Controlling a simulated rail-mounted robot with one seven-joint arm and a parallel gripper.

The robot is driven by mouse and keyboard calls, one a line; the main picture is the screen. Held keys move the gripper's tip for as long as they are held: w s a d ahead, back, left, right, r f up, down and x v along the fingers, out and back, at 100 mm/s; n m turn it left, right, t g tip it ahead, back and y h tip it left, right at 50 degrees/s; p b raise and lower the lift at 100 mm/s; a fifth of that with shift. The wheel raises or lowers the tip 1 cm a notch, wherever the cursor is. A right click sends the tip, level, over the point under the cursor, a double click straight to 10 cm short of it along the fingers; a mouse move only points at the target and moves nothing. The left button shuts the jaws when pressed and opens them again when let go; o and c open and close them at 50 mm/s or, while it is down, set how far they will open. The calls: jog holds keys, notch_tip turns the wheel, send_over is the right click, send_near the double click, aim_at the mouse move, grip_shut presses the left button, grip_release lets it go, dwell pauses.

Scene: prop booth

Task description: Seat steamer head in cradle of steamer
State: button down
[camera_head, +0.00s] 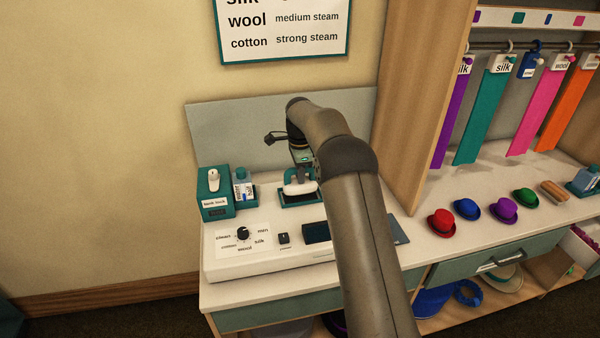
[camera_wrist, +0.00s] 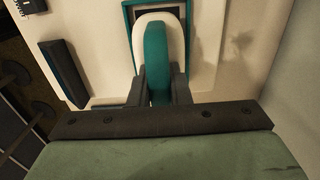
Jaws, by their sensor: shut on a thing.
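The steamer head (camera_head: 299,188) is a white, iron-like body with a teal handle. It also shows in the wrist view (camera_wrist: 157,50), where my gripper (camera_wrist: 159,84) has one finger on each side of the handle and is shut on it. In the head view my gripper (camera_head: 302,168) comes down from above. The cradle (camera_head: 286,200) is a dark teal-rimmed rest on the white counter, directly under the head. Its rim shows around the head's far end in the wrist view (camera_wrist: 127,12). I cannot tell whether the head touches the cradle. The steamer's white console (camera_head: 215,262) carries a dial (camera_head: 243,233).
A teal box (camera_head: 214,206) with a white switch and a small bottle (camera_head: 243,187) stand left of the cradle. A dark block (camera_head: 316,233) lies in front. A wooden partition (camera_head: 425,110) rises to the right. Several coloured hats stand beyond it, including a red hat (camera_head: 441,222).

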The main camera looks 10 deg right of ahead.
jog(key=shift+f, duration=0.1)
dwell(0.3)
jog(key=shift+f+b, duration=0.35)
jog(key=shift+f, duration=0.4)
jog(key=shift+f, duration=0.3)
jog(key=shift+f, duration=0.3)
dwell(0.4)
jog(key=c, duration=1.3)
grip_release()
